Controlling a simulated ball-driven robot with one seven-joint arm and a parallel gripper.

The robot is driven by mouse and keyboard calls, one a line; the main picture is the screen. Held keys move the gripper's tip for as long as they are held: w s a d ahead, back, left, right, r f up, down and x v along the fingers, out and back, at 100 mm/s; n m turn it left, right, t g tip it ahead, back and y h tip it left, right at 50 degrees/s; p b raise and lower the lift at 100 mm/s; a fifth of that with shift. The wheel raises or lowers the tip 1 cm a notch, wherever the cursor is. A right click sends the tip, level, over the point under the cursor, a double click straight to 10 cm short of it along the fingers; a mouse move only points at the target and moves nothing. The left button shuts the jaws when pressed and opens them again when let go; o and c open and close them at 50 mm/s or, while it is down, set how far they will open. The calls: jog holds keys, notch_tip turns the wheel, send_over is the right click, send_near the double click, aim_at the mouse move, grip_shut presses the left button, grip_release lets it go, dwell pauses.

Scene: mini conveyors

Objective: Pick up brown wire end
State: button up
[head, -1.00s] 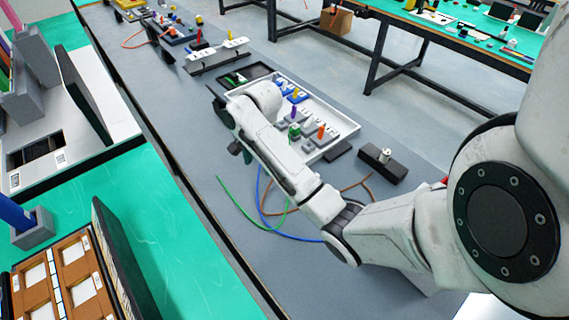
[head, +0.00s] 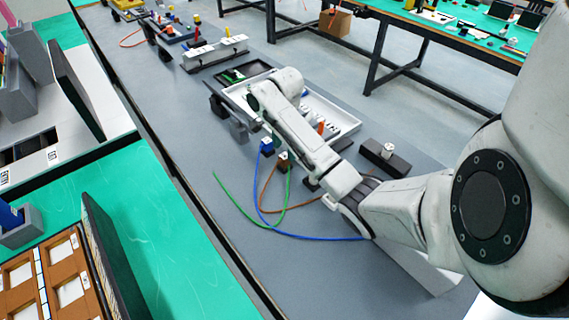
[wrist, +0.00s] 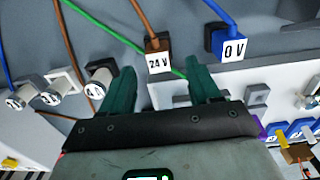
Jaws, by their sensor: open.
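The brown wire end (wrist: 158,45), a brown plug with a white "24 V" label, is near the top middle of the wrist view. In the head view it (head: 284,158) sits on the grey table, left of my forearm. My gripper (wrist: 160,85) is open and empty, its two green fingers pointing towards the brown end, which appears between and beyond the fingertips. The blue "0 V" wire end (wrist: 229,42) is just right of it; it also shows in the head view (head: 267,146). My fingertips cannot be made out clearly in the head view.
A green wire (head: 238,207) loops across the table near the brown and blue wires. Several white plugs (wrist: 60,85) stand left of the fingers in the wrist view. A white tray (head: 352,105) with parts lies behind my arm. A black block (head: 385,158) stands to the right.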

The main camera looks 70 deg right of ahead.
aim_at(284, 156)
jog(key=shift+a+f, duration=0.15)
jog(key=shift+f, duration=2.2)
jog(key=shift+c, duration=0.2)
jog(key=c, duration=1)
jog(key=shift+r+p, duration=0.2)
jog(key=shift+p, duration=0.2)
